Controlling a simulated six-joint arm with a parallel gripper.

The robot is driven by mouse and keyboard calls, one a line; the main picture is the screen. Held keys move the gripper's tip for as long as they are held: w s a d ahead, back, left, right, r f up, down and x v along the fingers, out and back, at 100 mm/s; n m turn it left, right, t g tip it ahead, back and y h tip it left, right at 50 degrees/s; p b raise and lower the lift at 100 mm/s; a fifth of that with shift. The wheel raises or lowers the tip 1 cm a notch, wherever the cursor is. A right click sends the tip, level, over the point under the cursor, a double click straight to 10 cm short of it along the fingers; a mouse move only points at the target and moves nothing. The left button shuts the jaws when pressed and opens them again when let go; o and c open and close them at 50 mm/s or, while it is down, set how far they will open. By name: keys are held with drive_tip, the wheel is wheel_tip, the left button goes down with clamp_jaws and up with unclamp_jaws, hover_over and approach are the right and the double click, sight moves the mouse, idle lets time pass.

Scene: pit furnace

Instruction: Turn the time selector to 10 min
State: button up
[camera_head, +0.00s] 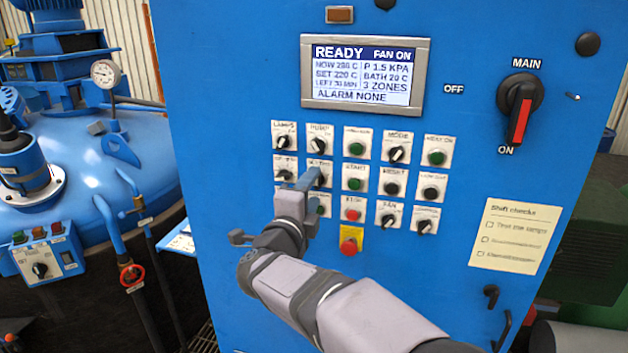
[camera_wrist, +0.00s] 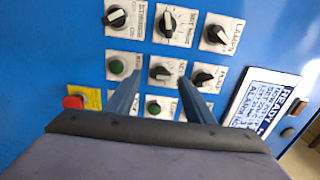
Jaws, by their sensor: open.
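The time selector is a black knob on a white plate (camera_head: 318,165), its label blurred but seemingly "SET TIME", in the second row and second column of the blue panel. My gripper (camera_head: 313,180) is in front of it and hides part of it. In the wrist view the time selector's knob (camera_wrist: 161,73) lies between the two blue fingertips of my open gripper (camera_wrist: 159,80), with one finger on each side. I cannot tell whether the fingers touch it. Its dial marks are too small to read. The display (camera_head: 361,72) reads READY, with LEFT 30 MIN.
Other selectors and buttons crowd around: the pump selector (camera_head: 318,144), the start button (camera_head: 355,184) and the red stop button (camera_head: 352,215). A red emergency button (camera_head: 348,246) on yellow sits below, close to my arm. The main switch (camera_head: 520,105) is at the right.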

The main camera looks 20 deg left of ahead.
drive_tip(key=shift+w+p, duration=0.3)
drive_tip(key=shift+w, duration=0.65)
drive_tip(key=c, duration=1)
drive_tip(key=shift+c, duration=0.2)
drive_tip(key=shift+n, duration=0.4)
drive_tip(key=n+p, duration=0.6)
drive_tip(key=n, duration=0.5)
drive_tip(key=shift+p, duration=0.3)
